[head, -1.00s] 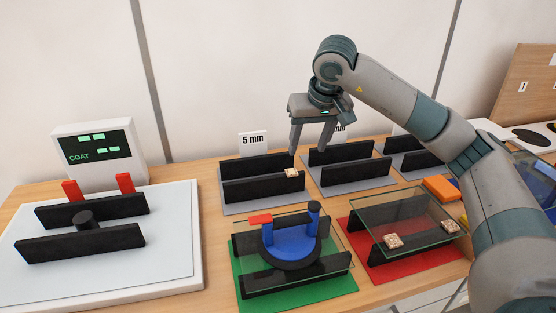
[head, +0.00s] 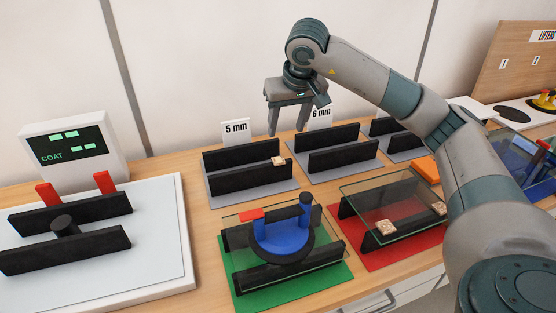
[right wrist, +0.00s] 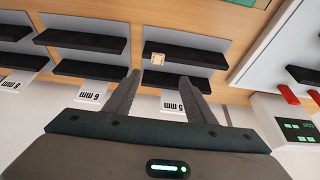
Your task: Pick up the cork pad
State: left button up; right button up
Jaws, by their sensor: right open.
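A small beige cork pad (head: 278,161) rests at the right end of the black rails in the 5 mm rack (head: 250,199). It also shows in the right wrist view (right wrist: 158,59), between and just beyond the fingertips. Two more cork pads lie at the glass pane on the red mat, one near its front left (head: 386,228) and one at its right (head: 438,208). My right gripper (head: 288,130) is open and empty, pointing down above and behind the rack's pad, apart from it. In the right wrist view its two fingers (right wrist: 161,80) are spread. My left gripper is out of view.
A blue suction lifter (head: 283,240) sits on glass over the green mat. The 6 mm rack (head: 345,172) stands right of the 5 mm rack. A COAT machine (head: 70,145) with a white platform is at left. An orange block (head: 426,170) lies near the red mat.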

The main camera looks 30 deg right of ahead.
jog(key=p, duration=0.4)
send_near(279, 160)
jog(key=shift+w+a+f, duration=0.1)
jog(key=shift+a+f, duration=0.15)
jog(key=shift+f, duration=0.75)
jog(key=p+x, duration=0.3)
jog(key=x, duration=0.1)
jog(key=shift+w+d+r, duration=0.1)
jog(key=shift+w+d, duration=0.2)
jog(key=shift+w, duration=0.05)
jog(key=shift+w+f, duration=0.15)
jog(key=shift+f, duration=0.35)
jog(key=c, duration=1)
